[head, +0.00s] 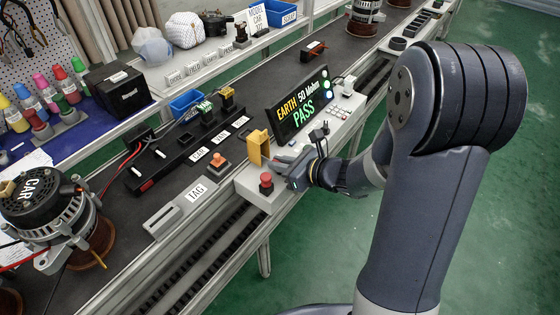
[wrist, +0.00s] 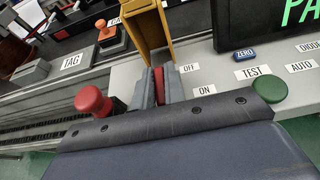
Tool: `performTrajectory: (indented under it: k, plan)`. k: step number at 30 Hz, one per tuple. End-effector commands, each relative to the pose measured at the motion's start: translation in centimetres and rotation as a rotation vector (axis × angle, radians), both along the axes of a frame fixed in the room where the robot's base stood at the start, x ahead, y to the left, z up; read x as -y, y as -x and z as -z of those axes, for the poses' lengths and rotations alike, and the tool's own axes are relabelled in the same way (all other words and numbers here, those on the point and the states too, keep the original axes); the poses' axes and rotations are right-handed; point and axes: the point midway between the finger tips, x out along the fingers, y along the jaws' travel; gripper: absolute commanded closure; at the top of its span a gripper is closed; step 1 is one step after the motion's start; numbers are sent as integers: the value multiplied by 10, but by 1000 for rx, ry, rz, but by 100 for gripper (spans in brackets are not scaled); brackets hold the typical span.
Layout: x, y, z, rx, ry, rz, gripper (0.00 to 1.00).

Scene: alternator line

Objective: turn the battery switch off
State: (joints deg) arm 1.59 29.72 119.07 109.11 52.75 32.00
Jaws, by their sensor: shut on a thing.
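The battery switch is a red lever (wrist: 159,85) on the light grey test panel, next to the OFF label (wrist: 191,67) and the ON label (wrist: 204,90). My gripper (wrist: 160,92) is shut on this lever, one grey finger on each side; it also shows in the head view (head: 288,168). The fingers hide most of the lever, and I cannot tell which way it leans. A yellow guard (wrist: 150,30) stands upright just beyond the lever; it also shows in the head view (head: 257,147).
A red mushroom button (wrist: 92,101) stands close to the left of my fingers, and a green button (wrist: 268,88) to the right. The display (head: 299,103) reads PASS. An alternator (head: 50,215) stands at the left, and an orange button (head: 220,162) lies beyond the panel.

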Motion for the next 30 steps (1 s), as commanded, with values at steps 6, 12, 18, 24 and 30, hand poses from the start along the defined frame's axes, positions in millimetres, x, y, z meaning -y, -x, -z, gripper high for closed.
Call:
performTrajectory:
  k: [6, 12, 18, 24, 30]
  plan:
    - [0, 0, -1, 2, -1, -2, 100]
    - [0, 0, -1, 1, 0, 0, 74]
    - [0, 0, 0, 1, -1, 0, 66]
    - [2, 1, -2, 1, -1, 1, 66]
    - [21, 15, -12, 1, 0, 5, 66]
